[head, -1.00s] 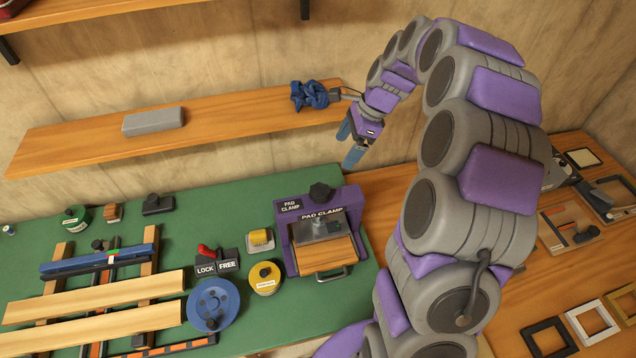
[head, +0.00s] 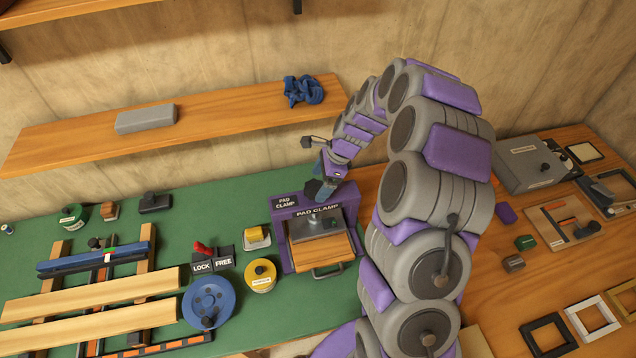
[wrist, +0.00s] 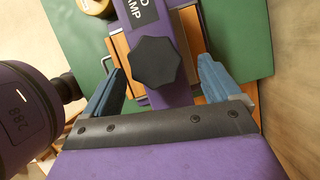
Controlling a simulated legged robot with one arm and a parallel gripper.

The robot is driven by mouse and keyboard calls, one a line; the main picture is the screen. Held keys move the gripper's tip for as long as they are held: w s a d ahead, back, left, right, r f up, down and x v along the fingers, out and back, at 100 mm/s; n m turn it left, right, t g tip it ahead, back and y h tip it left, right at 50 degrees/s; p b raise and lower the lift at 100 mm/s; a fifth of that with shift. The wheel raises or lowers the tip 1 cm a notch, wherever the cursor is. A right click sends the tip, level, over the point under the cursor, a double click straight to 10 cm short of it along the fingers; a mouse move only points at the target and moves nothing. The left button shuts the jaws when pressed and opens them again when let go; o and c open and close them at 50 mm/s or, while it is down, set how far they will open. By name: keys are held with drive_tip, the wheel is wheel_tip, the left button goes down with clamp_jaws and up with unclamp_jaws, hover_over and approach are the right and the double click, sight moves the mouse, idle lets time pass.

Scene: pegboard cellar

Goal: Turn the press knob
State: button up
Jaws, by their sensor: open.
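The press knob (wrist: 157,62) is dark and lobed, on top of the purple pad clamp (head: 283,203). In the head view my gripper (head: 322,184) is just above the clamp's top and largely covers the knob. In the wrist view the blue fingers of my gripper (wrist: 160,70) are spread to the left and right of the knob, with gaps on both sides. Neither finger visibly touches it. The fingers' exact depth relative to the knob is hard to tell.
The green mat (head: 240,190) also holds a blue wheel (head: 211,300), a yellow roll (head: 260,275) and a LOCK/FREE switch (head: 212,262). A wooden shelf (head: 215,118) runs behind, with a blue cloth (head: 303,90) near its right end. Frames and a grey box (head: 525,162) lie right.

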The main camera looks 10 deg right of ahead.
drive_tip(key=shift+a+f, duration=0.15)
drive_tip(key=shift+f, duration=0.3)
drive_tip(key=shift+a, duration=0.9)
drive_tip(key=shift+c, duration=1.5)
drive_tip(key=shift+d, duration=0.65)
drive_tip(key=c, duration=0.4)
drive_tip(key=shift+a, duration=0.1)
drive_tip(key=c, duration=0.3)
